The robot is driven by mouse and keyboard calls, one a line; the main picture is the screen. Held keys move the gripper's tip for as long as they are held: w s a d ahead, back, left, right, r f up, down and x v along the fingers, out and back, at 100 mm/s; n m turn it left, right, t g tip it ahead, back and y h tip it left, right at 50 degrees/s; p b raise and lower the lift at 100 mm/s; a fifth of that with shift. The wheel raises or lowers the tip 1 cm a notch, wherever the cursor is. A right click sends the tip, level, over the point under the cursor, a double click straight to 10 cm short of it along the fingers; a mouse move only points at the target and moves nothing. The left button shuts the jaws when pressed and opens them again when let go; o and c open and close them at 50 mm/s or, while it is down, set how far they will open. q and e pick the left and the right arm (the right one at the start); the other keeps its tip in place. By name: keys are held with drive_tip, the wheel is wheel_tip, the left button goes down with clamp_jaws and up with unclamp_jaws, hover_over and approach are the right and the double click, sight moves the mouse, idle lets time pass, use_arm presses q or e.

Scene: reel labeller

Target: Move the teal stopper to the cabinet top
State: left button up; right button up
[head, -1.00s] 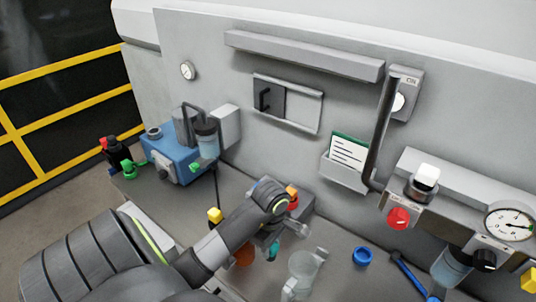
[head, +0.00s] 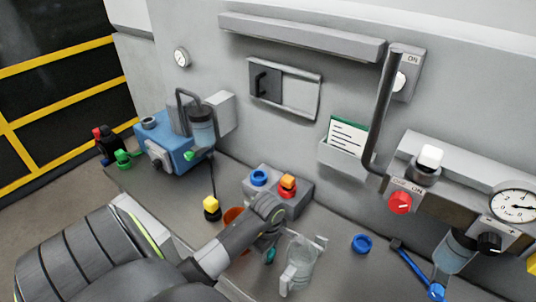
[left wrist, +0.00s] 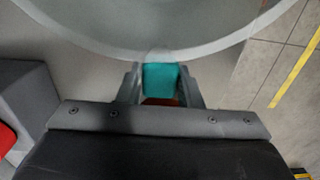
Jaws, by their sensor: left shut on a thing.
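The teal stopper (left wrist: 161,78) is between the fingers of my left gripper (left wrist: 162,88) in the left wrist view, with both fingers against its sides. In the head view only a small piece of the teal stopper (head: 270,256) shows below my left gripper (head: 271,242), just left of the clear jug (head: 298,266). The fingers are mostly hidden by my wrist there. I cannot tell for certain which surface is the cabinet top. My right gripper is not in view.
A grey box (head: 300,203) with a blue ring (head: 259,177) and an orange-red button stands behind my wrist. An orange cup (head: 233,214) is partly behind my arm. A loose blue ring (head: 361,243) and a blue-handled tool (head: 415,267) lie right, with bare bench between.

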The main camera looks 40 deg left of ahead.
use_arm(q)
drive_tip(key=shift+f, duration=0.2)
drive_tip(key=o, duration=1.1)
drive_tip(key=shift+r, duration=0.1)
drive_tip(key=shift+c, duration=0.2)
drive_tip(key=shift+r, duration=0.6)
wheel_tip(320, 180, up, 3)
drive_tip(key=shift+w+r+b, duration=0.1)
drive_tip(key=shift+r+b, duration=0.05)
drive_tip(key=shift+b, duration=0.45)
wheel_tip(320, 180, up, 8)
drive_tip(key=p, duration=0.7)
